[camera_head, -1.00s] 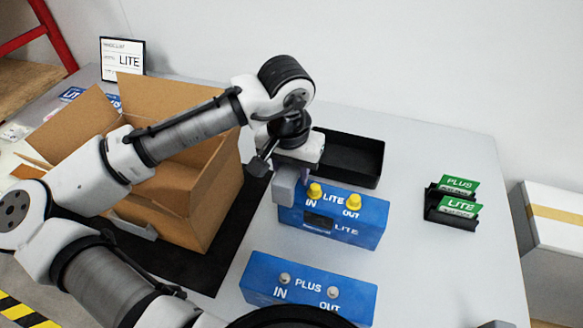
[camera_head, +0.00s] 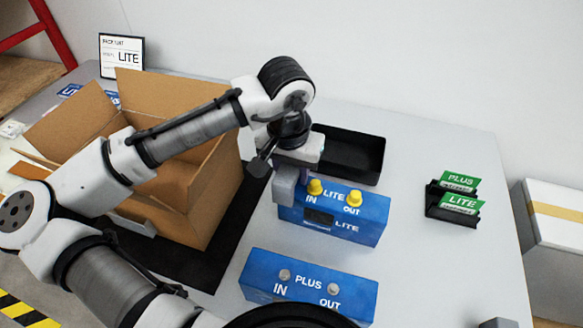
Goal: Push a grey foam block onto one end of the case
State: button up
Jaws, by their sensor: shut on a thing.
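The blue LITE case (camera_head: 351,221) lies on the grey table, with yellow caps (camera_head: 354,198) on its IN and OUT ports and a dark window in its front. A grey foam block (camera_head: 284,186) is at the case's left end, touching or nearly touching it; how far it sits over the end I cannot tell. My gripper (camera_head: 298,174) is above that end, shut on the foam block. Its fingers are largely hidden by the block and the wrist. Another blue case marked PLUS (camera_head: 309,285) lies nearer, with bare grey ports.
An open cardboard box (camera_head: 217,190) stands left on a black mat (camera_head: 190,271). A black tray (camera_head: 352,158) lies behind the LITE case. A black holder (camera_head: 433,203) with green PLUS and LITE cards stands right. Another grey block (camera_head: 496,323) shows at the bottom edge.

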jog(key=shift+s+d+f+b, duration=0.1)
jog(key=shift+s+f+b, duration=0.2)
jog(key=shift+f+b, duration=0.3)
jog(key=shift+s+d+f+b, duration=0.1)
jog(key=shift+s+f+b, duration=0.2)
jog(key=shift+f+b, duration=0.3)
dwell(1.0)
jog(key=o, duration=1)
jog(key=shift+o, duration=0.2)
notch_tip(320, 180, up, 2)
jog(key=p, duration=0.2)
jog(key=shift+w+p, duration=0.15)
jog(key=shift+p, duration=0.15)
jog(key=r+p, duration=0.1)
jog(key=w+r+p, duration=0.1)
jog(key=r+p, duration=0.1)
jog(key=shift+r+p, duration=0.15)
jog(key=shift+p, duration=0.15)
jog(key=shift+a+r+p, duration=0.15)
jog(key=shift+r+p, duration=0.45)
jog(key=shift+r, duration=0.1)
